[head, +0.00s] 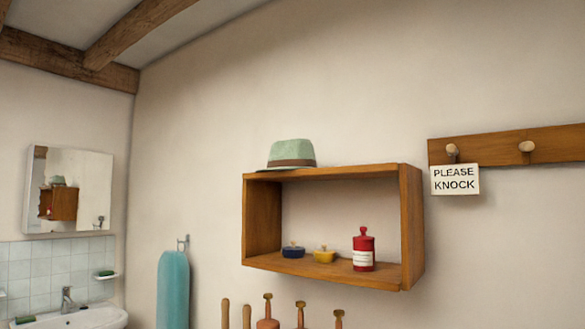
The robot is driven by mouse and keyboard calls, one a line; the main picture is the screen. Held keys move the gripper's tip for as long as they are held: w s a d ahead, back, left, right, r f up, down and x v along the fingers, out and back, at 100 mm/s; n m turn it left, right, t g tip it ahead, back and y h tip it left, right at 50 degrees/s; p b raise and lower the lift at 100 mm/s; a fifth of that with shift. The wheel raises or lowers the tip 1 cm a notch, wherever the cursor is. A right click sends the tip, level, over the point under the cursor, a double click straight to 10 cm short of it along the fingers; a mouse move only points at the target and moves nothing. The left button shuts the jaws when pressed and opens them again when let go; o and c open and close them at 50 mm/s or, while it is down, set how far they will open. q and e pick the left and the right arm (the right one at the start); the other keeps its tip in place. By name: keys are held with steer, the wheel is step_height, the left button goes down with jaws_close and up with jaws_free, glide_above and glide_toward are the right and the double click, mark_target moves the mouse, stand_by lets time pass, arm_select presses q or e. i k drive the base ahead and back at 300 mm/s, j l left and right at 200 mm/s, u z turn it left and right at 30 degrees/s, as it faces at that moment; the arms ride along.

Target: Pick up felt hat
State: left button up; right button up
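The felt hat (291,152) is pale green with a brown band and a narrow brim. It sits upright on top of a wooden wall box shelf (335,171), towards its left end. Nothing in front of it blocks my view. Neither of my grippers shows in the head view.
Inside the shelf are a dark blue pot (293,251), a yellow pot (324,255) and a red lidded jar (363,251). A peg rail (505,147) with a "PLEASE KNOCK" sign (455,180) is at right. Several wooden handles (300,315) rise below.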

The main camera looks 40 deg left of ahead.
mark_target(297, 152)
steer(key=j+u, duration=0.2)
steer(key=u, duration=0.15)
steer(key=j+u, duration=0.25)
steer(key=u, duration=0.15)
